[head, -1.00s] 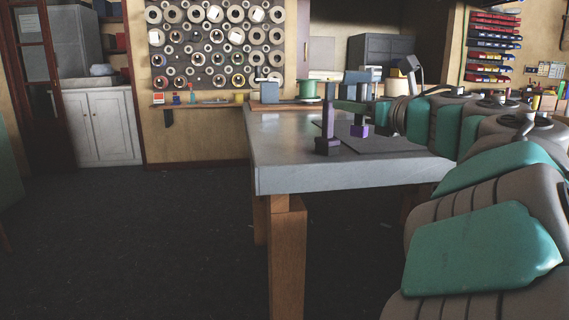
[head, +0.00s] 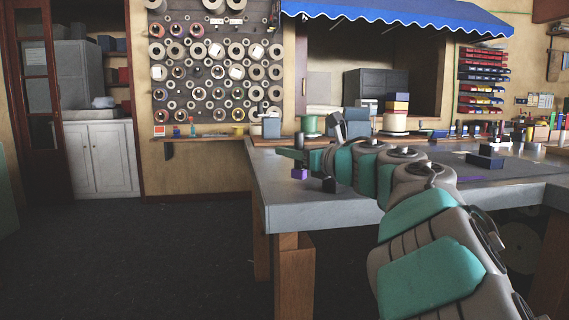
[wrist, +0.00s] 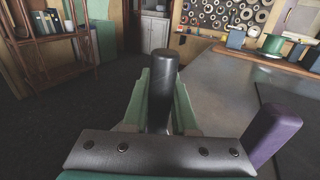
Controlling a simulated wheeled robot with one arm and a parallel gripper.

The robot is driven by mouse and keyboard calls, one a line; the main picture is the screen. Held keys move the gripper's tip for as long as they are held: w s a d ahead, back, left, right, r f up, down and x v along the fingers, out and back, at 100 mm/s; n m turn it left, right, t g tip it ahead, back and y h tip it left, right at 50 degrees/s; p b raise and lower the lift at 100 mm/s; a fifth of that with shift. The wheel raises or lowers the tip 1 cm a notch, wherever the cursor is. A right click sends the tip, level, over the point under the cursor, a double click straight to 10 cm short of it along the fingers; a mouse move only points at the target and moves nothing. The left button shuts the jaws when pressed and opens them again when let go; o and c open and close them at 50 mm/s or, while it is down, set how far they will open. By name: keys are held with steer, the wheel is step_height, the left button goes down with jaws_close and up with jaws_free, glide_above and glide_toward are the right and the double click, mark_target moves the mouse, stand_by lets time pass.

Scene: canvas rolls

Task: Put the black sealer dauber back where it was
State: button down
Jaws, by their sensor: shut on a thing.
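My gripper (head: 290,155) is shut on a black upright handle (wrist: 163,88), which stands between its green fingers in the wrist view. I take this as the black dauber. A purple foot (head: 299,174) shows just below the fingers in the head view and seems to be its lower end. I cannot tell whether it touches the tabletop. A second dauber with a purple handle (wrist: 274,132) is close to the right of my gripper in the wrist view. Its black foot (head: 329,186) shows below my arm, which hides its handle in the head view.
The grey table (head: 290,205) has its left edge near my gripper. A dark mat (head: 520,170) lies to the right, with a dark block (head: 486,159) near it. A green spool (head: 310,124) and boxes stand at the back. Open floor lies left.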

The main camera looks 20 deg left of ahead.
steer(key=shift+x, duration=1.05)
steer(key=shift+f, duration=1.8)
steer(key=shift+f, duration=0.1)
steer(key=shift+f+b, duration=0.1)
steer(key=shift+b, duration=0.2)
steer(key=c, duration=0.7)
jaws_free()
